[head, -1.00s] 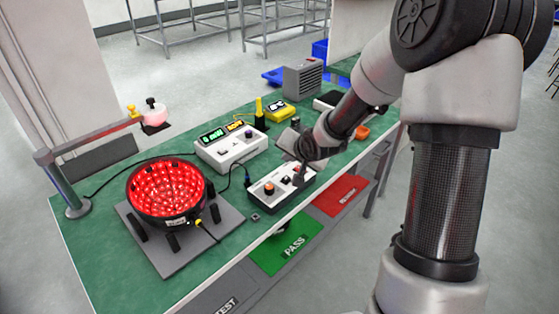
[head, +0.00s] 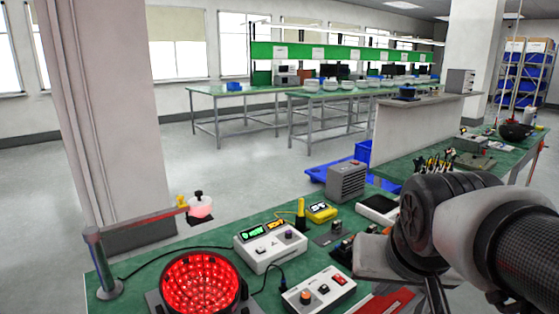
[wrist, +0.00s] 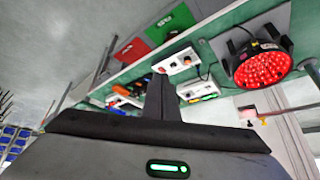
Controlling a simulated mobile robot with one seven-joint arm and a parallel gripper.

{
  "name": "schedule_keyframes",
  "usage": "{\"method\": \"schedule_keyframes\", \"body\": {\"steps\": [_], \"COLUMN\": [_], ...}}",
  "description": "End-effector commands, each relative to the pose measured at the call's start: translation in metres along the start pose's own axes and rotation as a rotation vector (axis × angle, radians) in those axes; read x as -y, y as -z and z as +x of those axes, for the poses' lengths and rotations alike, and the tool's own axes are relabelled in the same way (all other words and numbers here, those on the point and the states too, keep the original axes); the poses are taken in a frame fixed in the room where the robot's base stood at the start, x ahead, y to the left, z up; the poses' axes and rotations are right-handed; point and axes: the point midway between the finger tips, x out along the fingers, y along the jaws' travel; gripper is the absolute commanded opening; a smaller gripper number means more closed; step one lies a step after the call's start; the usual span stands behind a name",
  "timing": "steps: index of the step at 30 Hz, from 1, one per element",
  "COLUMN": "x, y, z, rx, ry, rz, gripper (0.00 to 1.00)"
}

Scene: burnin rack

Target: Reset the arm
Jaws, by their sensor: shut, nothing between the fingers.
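My arm comes in from the right of the head view, with its dark wrist in front of the green bench (head: 215,295). Part of my gripper shows as a grey block left of that wrist; its fingertips cannot be made out there. In the wrist view my gripper (wrist: 158,85) shows its dark fingers together, with nothing between them. The fingers appear against the bench, near a white box with switches (wrist: 176,62). The same switch box (head: 318,292) is in the head view, left of and below my gripper. Contact cannot be seen.
A round red-lit fixture (head: 201,283) stands at the bench's left. Behind are a white meter box (head: 270,248), a yellow device (head: 321,212) and a grey vented box (head: 347,180). Green (wrist: 168,23) and red (wrist: 133,50) panels line the bench edge. Open floor lies beyond the bench.

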Motion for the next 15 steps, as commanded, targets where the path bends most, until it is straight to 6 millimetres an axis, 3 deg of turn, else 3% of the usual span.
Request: {"method": "schedule_keyframes", "body": {"steps": [6, 7, 15], "x": [0.015, 0.015, 0.016], "y": [-0.062, -0.048, -0.014], "z": [-0.026, -0.041, -0.092], "rx": [0.062, 0.063, 0.063], "ry": [0.072, 0.067, 0.064], "rz": [-0.177, -0.17, -0.164], "gripper": [0.0, 0.0, 0.0]}}
